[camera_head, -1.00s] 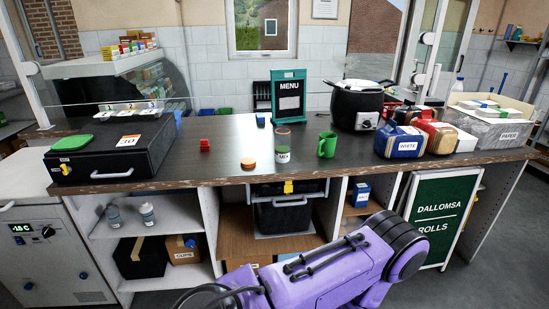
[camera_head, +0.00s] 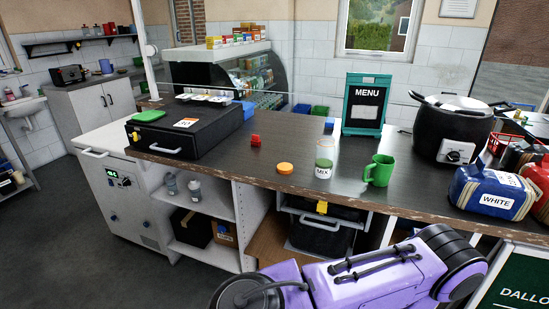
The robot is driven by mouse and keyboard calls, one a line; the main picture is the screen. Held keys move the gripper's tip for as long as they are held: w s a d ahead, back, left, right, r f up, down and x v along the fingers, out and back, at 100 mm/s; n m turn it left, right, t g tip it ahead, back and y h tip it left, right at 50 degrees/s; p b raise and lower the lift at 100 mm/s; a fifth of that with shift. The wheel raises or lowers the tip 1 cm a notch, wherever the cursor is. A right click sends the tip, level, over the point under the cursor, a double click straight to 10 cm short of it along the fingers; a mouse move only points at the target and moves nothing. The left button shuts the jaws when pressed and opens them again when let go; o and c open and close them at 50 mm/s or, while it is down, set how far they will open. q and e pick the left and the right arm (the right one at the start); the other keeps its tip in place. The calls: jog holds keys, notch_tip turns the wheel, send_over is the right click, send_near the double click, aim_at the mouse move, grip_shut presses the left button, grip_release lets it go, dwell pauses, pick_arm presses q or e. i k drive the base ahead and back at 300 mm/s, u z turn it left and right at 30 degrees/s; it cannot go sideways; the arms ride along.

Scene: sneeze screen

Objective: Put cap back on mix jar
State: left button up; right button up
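The mix jar (camera_head: 323,169) stands upright on the dark counter, a clear jar with a white MIX label and green contents. No cap shows on its top. An orange round cap (camera_head: 285,168) lies flat on the counter just left of the jar, apart from it. A purple arm of mine crosses the bottom of the picture, below the counter's front edge. Neither gripper's fingers show.
A green mug (camera_head: 379,170) stands right of the jar. A small red object (camera_head: 255,140) lies further back left. A black case (camera_head: 186,130) is at the left, a menu board (camera_head: 366,104) behind, a black pot (camera_head: 452,130) at the right. The counter (camera_head: 225,170) between case and cap is clear.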

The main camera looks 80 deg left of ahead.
aim_at(325, 149)
jog(key=u, duration=0.75)
jog(key=i, duration=0.75)
jog(key=u, duration=0.9)
